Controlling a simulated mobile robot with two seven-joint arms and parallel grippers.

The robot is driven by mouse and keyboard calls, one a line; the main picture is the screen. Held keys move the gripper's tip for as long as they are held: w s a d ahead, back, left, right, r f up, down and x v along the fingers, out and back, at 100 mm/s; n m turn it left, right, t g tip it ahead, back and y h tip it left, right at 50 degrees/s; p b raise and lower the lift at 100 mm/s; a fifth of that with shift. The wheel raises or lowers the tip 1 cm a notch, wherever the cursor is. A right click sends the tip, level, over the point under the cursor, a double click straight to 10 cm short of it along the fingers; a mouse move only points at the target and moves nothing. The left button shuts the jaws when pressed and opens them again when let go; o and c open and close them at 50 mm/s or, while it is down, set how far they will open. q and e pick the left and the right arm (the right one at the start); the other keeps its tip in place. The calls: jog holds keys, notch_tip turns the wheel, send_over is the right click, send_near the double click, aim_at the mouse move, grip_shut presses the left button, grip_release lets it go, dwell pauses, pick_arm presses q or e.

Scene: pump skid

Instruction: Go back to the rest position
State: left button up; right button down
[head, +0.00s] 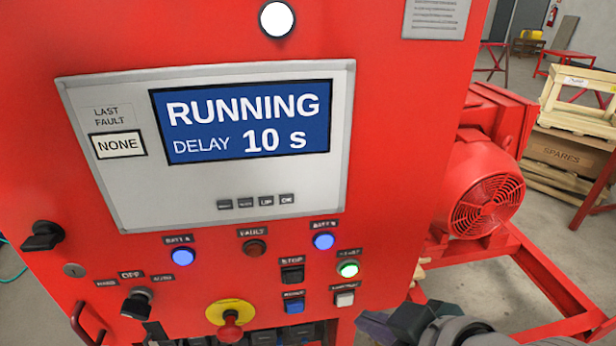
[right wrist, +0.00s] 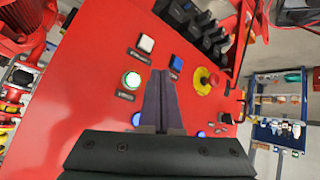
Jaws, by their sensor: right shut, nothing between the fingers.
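My right gripper (head: 372,322) is at the bottom of the head view, in front of the lower right part of the red control panel (head: 400,130). In the right wrist view its dark fingers (right wrist: 161,98) are together, with nothing between them. They appear in front of the panel face, near the lit green button (right wrist: 132,79). That button, also in the head view (head: 348,269), looks uncovered. I cannot tell the exact gap between fingertips and panel. My left gripper is not in view.
The display (head: 240,125) reads "RUNNING, DELAY 10 s". Blue lamps are lit and the fault lamp (head: 255,247) is dark. A red emergency-stop knob (head: 230,327) and selector handle (head: 137,304) protrude. A red motor (head: 483,190) and frame stand right, wooden crates (head: 568,150) beyond.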

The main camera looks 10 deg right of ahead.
pick_arm(q)
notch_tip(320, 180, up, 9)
jog(key=p, duration=0.9)
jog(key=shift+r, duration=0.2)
pick_arm(e)
jog(key=s+d+r+m+g+h, duration=0.1)
jog(key=s+d+r+m+g, duration=0.1)
jog(key=s+r, duration=0.7)
jog(key=s+d+r+m+g+h, duration=0.2)
jog(key=s+d+r+m+g, duration=0.1)
jog(key=s+r, duration=0.6)
jog(key=shift+d+m, duration=0.4)
jog(key=shift+d, duration=0.5)
